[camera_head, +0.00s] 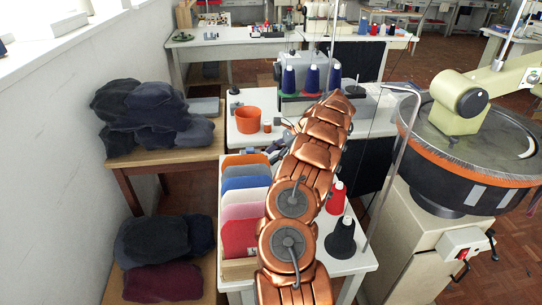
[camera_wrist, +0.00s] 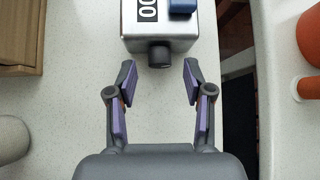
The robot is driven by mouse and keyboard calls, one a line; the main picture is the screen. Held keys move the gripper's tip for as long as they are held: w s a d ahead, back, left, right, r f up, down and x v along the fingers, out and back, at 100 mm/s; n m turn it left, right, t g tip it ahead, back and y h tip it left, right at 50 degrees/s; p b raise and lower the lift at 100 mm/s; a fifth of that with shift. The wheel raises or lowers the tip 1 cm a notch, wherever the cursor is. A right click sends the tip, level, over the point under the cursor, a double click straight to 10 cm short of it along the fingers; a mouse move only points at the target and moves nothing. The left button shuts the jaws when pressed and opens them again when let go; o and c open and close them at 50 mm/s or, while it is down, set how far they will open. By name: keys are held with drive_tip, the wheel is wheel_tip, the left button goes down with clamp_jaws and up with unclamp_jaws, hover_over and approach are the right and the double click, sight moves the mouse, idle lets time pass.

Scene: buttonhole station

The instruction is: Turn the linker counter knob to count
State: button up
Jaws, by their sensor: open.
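A metal counter box (camera_wrist: 185,32) with a black digit window (camera_wrist: 147,9) showing zeros and a blue part on top is at the top of the wrist view. A dark round knob (camera_wrist: 159,54) sticks out from its near face. My gripper (camera_wrist: 159,75) is open, with one finger on each side, just short of the knob and roughly centred on it. Neither finger visibly touches the knob. In the head view my gripper (camera_head: 281,145) is partly hidden behind my arm, and I cannot make out the counter there.
A wooden block (camera_wrist: 22,35) lies left of the counter, and an orange pot (camera_head: 247,120) stands on the white table nearby. Coloured panels (camera_head: 245,185) stand left of my arm. Thread cones (camera_head: 341,240) and the round linking machine (camera_head: 470,150) are at right.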

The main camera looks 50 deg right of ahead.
drive_tip(key=shift+w+a+f, duration=0.25)
drive_tip(key=shift+f, duration=0.1)
drive_tip(key=shift+c, duration=0.3)
clamp_jaws()
